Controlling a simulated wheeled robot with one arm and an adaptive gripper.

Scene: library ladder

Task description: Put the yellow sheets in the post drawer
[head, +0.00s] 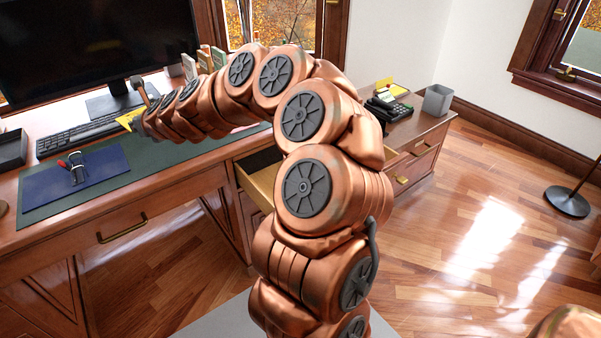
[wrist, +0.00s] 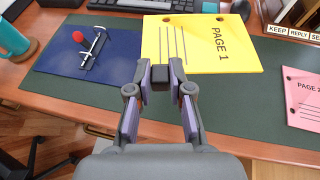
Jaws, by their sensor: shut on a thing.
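A yellow sheet (wrist: 185,40) marked "PAGE 1" lies flat at or just above the desk mat in the wrist view. The sheet also shows as a small yellow patch in the head view (head: 128,118), beside my gripper. I cannot tell whether more sheets lie under it. An open drawer (head: 262,181) with a pale wooden inside shows below the desktop in the head view, partly hidden by my arm. No label on it is readable, so I cannot tell whether it is the post drawer.
A blue folder (wrist: 85,55) with a metal clip device (wrist: 93,48) lies left of the sheet. A pink sheet (wrist: 304,97) marked "PAGE 2" lies right. Labelled holders (wrist: 300,33) stand at upper right. A keyboard (head: 78,135) and monitor (head: 95,45) stand behind.

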